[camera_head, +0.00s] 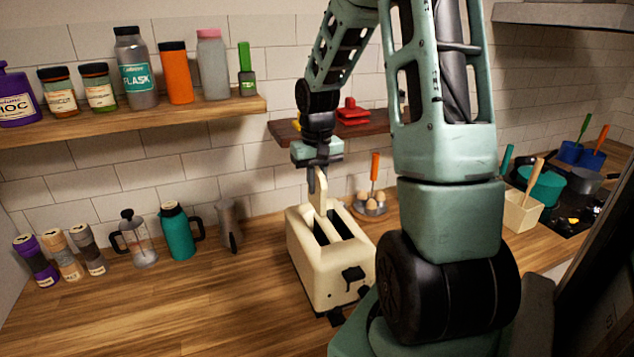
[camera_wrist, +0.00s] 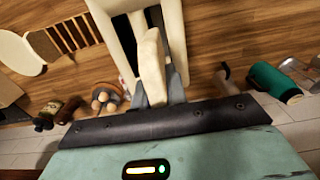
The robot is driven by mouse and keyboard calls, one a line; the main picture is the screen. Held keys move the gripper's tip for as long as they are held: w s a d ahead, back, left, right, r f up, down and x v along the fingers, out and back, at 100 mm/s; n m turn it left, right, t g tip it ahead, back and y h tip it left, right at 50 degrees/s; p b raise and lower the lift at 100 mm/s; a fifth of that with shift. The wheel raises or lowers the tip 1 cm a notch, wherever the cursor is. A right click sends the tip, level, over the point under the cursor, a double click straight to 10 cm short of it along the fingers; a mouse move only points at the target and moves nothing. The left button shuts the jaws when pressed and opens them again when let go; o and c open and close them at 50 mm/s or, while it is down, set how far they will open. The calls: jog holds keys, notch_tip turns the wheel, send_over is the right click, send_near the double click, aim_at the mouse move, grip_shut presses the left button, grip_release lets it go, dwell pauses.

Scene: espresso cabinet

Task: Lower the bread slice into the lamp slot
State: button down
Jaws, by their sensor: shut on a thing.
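A cream toaster (camera_head: 325,272) stands on the wooden counter, with two dark slots in its top and a black lever on its near end. No lamp can be made out on it. My gripper (camera_head: 317,178) is above the toaster's far end, pointing down, shut on a pale bread slice (camera_head: 319,198). The slice is upright, with its lower end at the far part of the slots. In the wrist view, the bread slice (camera_wrist: 152,62) sits between my fingers, over the toaster top (camera_wrist: 174,40). I cannot tell whether its lower edge is inside a slot.
An egg holder (camera_head: 369,210) stands close behind the toaster on the right. A grey pot (camera_head: 229,226), a teal jug (camera_head: 178,232) and a French press (camera_head: 136,241) stand to the left. A dark wooden shelf (camera_head: 375,129) is behind my wrist. The front left counter is clear.

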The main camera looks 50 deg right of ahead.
aim_at(317, 200)
jog(key=shift+s+a+f+b, duration=0.1)
jog(key=shift+s+f+b, duration=0.05)
jog(key=shift+f+b, duration=1.85)
jog(key=shift+s+a+f+b, duration=0.1)
jog(key=shift+f+b, duration=1.3)
jog(key=shift+f, duration=1.15)
jog(key=shift+s+a+f+b, duration=0.1)
jog(key=shift+s+f+b, duration=0.05)
jog(key=shift+f+b, duration=1.85)
jog(key=shift+f+p, duration=0.25)
jog(key=shift+p, duration=0.05)
jog(key=c, duration=1.5)
grip_release()
jog(key=shift+f, duration=0.1)
jog(key=shift+c, duration=1)
jog(key=shift+w+d+r+p, duration=0.15)
jog(key=shift+r+p, duration=0.5)
jog(key=shift+w+d+r+p, duration=0.1)
jog(key=shift+r+p, duration=0.5)
jog(key=o, duration=0.3)
jog(key=shift+w+r+p, duration=0.1)
jog(key=shift+r+p, duration=0.25)
jog(key=shift+r, duration=0.05)
notch_tip(317, 200, up, 5)
jog(key=p, duration=0.4)
jog(key=shift+r, duration=0.15)
